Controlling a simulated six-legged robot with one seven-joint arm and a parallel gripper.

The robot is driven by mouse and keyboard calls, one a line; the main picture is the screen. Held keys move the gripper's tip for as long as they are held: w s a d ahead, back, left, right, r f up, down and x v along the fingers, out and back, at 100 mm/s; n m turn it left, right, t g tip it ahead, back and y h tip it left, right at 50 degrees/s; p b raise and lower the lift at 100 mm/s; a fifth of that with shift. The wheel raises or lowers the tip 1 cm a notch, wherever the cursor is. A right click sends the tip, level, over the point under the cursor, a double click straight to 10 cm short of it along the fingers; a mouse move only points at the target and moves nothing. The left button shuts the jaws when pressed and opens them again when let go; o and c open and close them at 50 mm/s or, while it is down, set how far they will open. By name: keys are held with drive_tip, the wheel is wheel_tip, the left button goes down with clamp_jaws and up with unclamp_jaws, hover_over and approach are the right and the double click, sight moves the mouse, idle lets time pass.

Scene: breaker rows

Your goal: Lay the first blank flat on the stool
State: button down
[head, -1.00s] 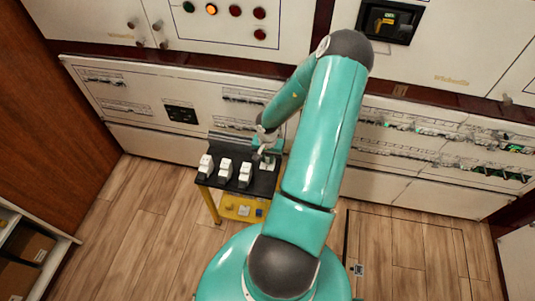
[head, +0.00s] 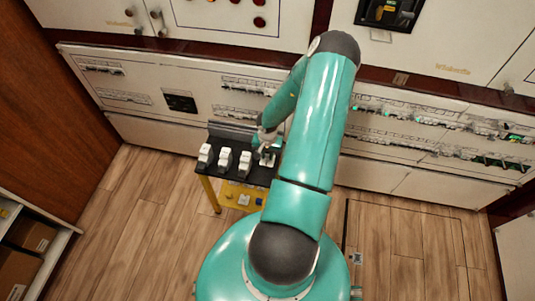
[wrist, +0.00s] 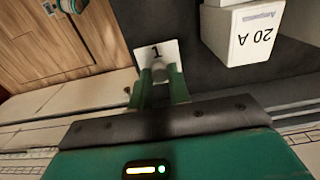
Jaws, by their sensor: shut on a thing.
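The first blank is a small white plate marked "1" (wrist: 150,50). In the wrist view it sits at the tips of my green gripper fingers (wrist: 160,84), which are shut on its grey knob. The blank lies over the stool's black top (wrist: 205,80), with its face towards the camera; I cannot tell whether it touches the surface. In the head view the stool (head: 228,182) has a dark top and yellow legs. My gripper (head: 266,150) is low at the top's right end, partly hidden by my arm, with the white blank (head: 267,159) under it.
Several white breakers (head: 224,161) stand in a row on the stool, left of my gripper. One marked "20 A" (wrist: 250,35) is close to the blank in the wrist view. A white cabinet front (head: 150,85) with breaker rows stands behind. The wooden floor (head: 135,210) at left is clear.

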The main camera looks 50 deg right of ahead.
drive_tip(key=shift+f, duration=0.7)
drive_tip(key=c, duration=1.2)
unclamp_jaws()
drive_tip(key=shift+c, duration=0.2)
wheel_tip(320, 180, up, 14)
drive_tip(key=shift+f, duration=0.1)
